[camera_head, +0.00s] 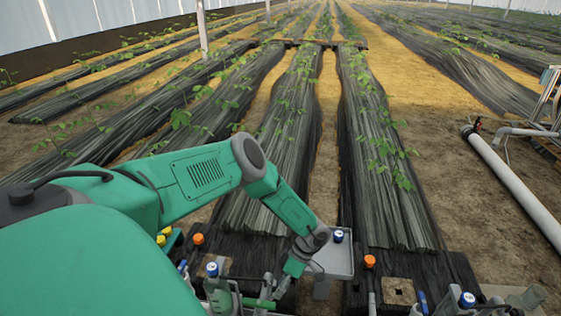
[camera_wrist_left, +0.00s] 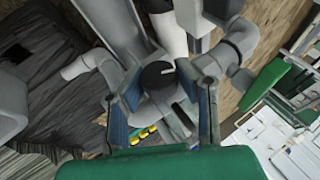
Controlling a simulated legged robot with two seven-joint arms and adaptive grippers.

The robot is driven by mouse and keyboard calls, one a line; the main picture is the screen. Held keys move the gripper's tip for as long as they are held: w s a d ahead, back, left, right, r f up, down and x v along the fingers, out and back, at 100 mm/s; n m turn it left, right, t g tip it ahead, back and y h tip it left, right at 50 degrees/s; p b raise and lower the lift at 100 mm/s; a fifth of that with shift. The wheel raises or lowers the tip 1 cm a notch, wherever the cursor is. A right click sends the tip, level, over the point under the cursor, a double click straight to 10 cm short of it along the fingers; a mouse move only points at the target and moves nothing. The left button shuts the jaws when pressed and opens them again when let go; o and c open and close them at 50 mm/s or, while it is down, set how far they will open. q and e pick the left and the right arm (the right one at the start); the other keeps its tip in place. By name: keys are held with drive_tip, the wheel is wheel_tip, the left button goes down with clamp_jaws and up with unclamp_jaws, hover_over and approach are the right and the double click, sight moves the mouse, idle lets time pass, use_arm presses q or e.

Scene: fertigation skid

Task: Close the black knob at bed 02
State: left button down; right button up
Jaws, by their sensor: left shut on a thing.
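The black knob (camera_wrist_left: 158,75) shows in the left wrist view as a round cap with a short white mark pointing right. My left gripper (camera_wrist_left: 160,84) has one blue-padded finger on each side of it and is shut on it. In the head view my left gripper (camera_head: 272,288) is low, in front of the plant beds, among the valves and pipes. The black knob cannot be made out there. No bed number is legible. My right gripper is not in view.
Orange-capped fittings (camera_head: 370,261) and blue-capped fittings (camera_head: 467,299) stand along the near edge. A grey tray (camera_head: 342,262) is just right of my left wrist. A long white pipe (camera_head: 515,186) lies at the right. Several dark covered beds run back between straw paths.

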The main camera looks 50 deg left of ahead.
use_arm(q)
drive_tip(key=shift+w+r+m+g+h, duration=0.1)
drive_tip(key=shift+w+m+g+h, duration=0.2)
drive_tip(key=shift+w+g+h, duration=0.25)
drive_tip(key=shift+g, duration=0.35)
drive_tip(key=c, duration=1.2)
unclamp_jaws()
drive_tip(key=shift+s, duration=0.15)
drive_tip(key=v, duration=1.1)
drive_tip(key=shift+w+a+r, duration=0.15)
drive_tip(key=shift+w+a, duration=0.15)
drive_tip(key=shift+w, duration=0.1)
